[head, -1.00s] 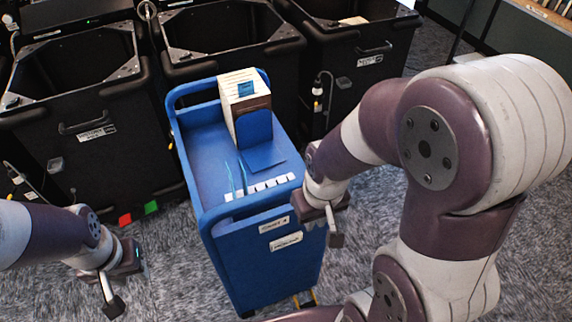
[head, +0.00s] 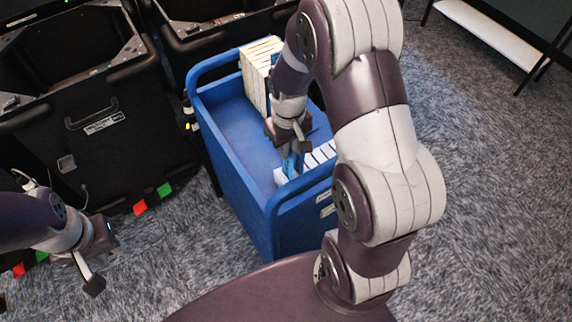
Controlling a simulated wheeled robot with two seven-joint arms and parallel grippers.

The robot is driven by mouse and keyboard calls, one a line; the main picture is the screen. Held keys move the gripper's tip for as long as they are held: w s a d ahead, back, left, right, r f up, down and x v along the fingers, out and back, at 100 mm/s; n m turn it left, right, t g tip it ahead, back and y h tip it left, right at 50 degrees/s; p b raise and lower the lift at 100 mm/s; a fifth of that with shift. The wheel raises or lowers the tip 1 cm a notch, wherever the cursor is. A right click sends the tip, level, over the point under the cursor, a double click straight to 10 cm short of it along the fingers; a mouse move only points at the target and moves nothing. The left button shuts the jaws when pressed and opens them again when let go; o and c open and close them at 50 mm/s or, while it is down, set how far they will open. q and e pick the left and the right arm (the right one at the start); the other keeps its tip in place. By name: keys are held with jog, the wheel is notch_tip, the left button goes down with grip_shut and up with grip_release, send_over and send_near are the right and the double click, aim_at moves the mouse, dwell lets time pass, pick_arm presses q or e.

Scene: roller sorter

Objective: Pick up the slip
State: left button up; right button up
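A row of small white slips (head: 320,155) lies in the near part of the blue cart's tray. I cannot tell which one the task means. Thin teal pieces (head: 292,165) stand at the left part of the row, partly hidden by my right gripper. My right gripper (head: 293,152) points down into the cart, right at the teal pieces and close to the white slips. Its fingertips are small and partly covered, so its opening and any hold are unclear. My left gripper (head: 92,282) hangs over the carpet left of the cart, away from the slips; its opening is unclear.
The blue cart (head: 240,178) has raised walls and rails around the tray. A stack of cream-coloured books (head: 257,75) stands at its far end, partly behind my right arm. Black bins (head: 85,150) stand behind and left. Carpet (head: 490,200) on the right is clear.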

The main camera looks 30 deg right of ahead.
aim_at(288, 168)
notch_tip(288, 168, down, 4)
jog(key=shift+d+r, duration=0.1)
jog(key=shift+w, duration=0.1)
grip_shut()
